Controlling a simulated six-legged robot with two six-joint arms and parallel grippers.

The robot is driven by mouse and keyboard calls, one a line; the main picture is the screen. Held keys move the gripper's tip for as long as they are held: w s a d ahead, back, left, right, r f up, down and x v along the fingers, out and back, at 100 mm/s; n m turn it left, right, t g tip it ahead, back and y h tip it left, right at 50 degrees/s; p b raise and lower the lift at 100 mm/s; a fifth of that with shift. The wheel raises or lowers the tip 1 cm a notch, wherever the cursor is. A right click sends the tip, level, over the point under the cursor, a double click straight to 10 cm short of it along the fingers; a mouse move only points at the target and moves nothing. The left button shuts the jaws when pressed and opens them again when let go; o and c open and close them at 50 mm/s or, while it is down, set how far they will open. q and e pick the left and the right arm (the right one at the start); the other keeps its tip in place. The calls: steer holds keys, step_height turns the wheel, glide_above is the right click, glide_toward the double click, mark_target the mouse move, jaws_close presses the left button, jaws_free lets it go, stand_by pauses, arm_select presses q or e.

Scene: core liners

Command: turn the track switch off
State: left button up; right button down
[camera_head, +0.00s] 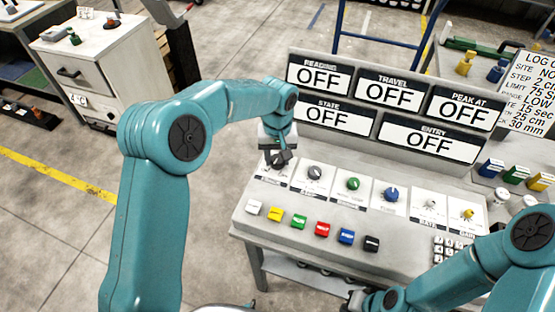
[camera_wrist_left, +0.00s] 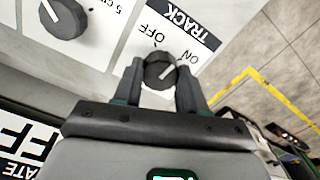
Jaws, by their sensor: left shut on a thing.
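The track switch (camera_wrist_left: 161,71) is a dark round knob with a white pointer line, under a black TRACK label (camera_wrist_left: 180,25) in the left wrist view. OFF and ON are printed beside it, and the pointer line slants toward ON. My left gripper (camera_wrist_left: 160,84) has a finger on each side of the knob and is shut on it. In the head view my left gripper (camera_head: 281,160) is at the left end of the console (camera_head: 300,255) and hides most of the switch. My right gripper (camera_head: 366,300) is partly seen at the bottom edge, its fingers unclear.
Other knobs, grey (camera_head: 315,173), green (camera_head: 353,184) and blue (camera_head: 390,194), sit to the right of the switch. A row of coloured buttons (camera_head: 322,229) lies in front. Display signs reading OFF (camera_head: 318,76) stand behind. A keypad (camera_head: 445,245) is at the right.

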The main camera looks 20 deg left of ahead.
mark_target(277, 159)
arm_select(q)
steer(key=n+b, duration=0.2)
steer(key=n, duration=0.3)
steer(key=shift+n, duration=0.3)
steer(key=n+b, duration=0.1)
steer(key=n, duration=0.3)
steer(key=shift+r+n, duration=0.1)
steer(key=shift+n, duration=0.3)
steer(key=o, duration=1.1)
steer(key=shift+c, duration=0.2)
step_height(277, 159, up, 16)
steer(key=p, duration=0.1)
steer(key=shift+r+p, duration=0.2)
steer(key=shift+p, duration=0.1)
